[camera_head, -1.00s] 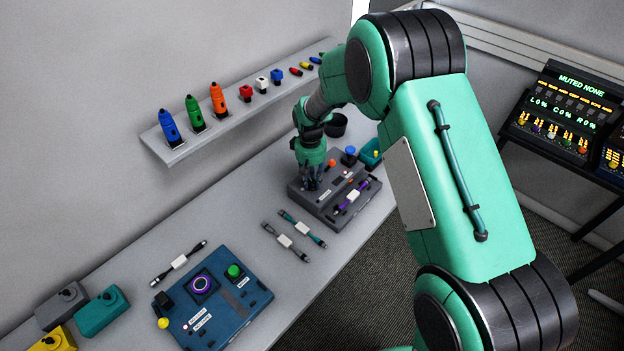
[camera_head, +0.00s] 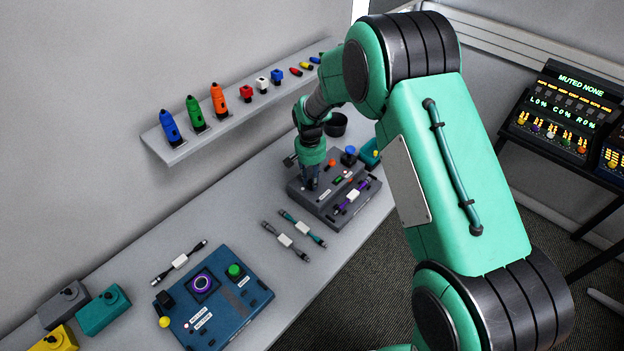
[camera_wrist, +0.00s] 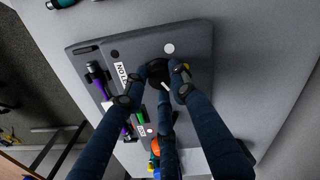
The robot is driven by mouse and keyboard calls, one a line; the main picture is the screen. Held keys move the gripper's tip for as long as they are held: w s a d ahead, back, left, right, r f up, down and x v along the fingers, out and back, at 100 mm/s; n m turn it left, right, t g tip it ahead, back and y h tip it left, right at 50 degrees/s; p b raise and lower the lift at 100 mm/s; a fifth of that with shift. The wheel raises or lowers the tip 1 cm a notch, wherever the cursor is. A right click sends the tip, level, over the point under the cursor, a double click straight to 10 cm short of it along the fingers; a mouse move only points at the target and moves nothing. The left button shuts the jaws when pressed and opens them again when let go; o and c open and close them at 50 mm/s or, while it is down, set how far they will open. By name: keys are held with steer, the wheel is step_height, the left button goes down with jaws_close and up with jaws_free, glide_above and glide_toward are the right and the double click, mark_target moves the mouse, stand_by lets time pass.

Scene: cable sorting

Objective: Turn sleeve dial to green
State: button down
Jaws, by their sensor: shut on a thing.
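The dark grey device box (camera_head: 325,208) stands on the bench and also fills the middle of the wrist view (camera_wrist: 195,45). The black dial (camera_wrist: 158,70) on its top face is partly hidden by my fingers. My gripper (camera_wrist: 160,82) points down at the box, and its fingers are closed around the dial. In the head view my gripper (camera_head: 312,184) is over the left part of the box and hides the dial. A small green mark (camera_wrist: 140,117) shows beside a white label (camera_wrist: 121,74). The dial's pointer direction cannot be made out.
A cable with purple ends (camera_head: 353,196) lies on the box's right side. Loose cables (camera_head: 286,242) lie in front. A blue panel (camera_head: 232,300) sits nearer. A wall shelf (camera_head: 178,151) runs along the left.

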mark_target(311, 181)
stand_by(0.3)
steer(key=c, duration=1.4)
jaws_free()
step_height(311, 181, up, 12)
steer(key=shift+a, duration=0.15)
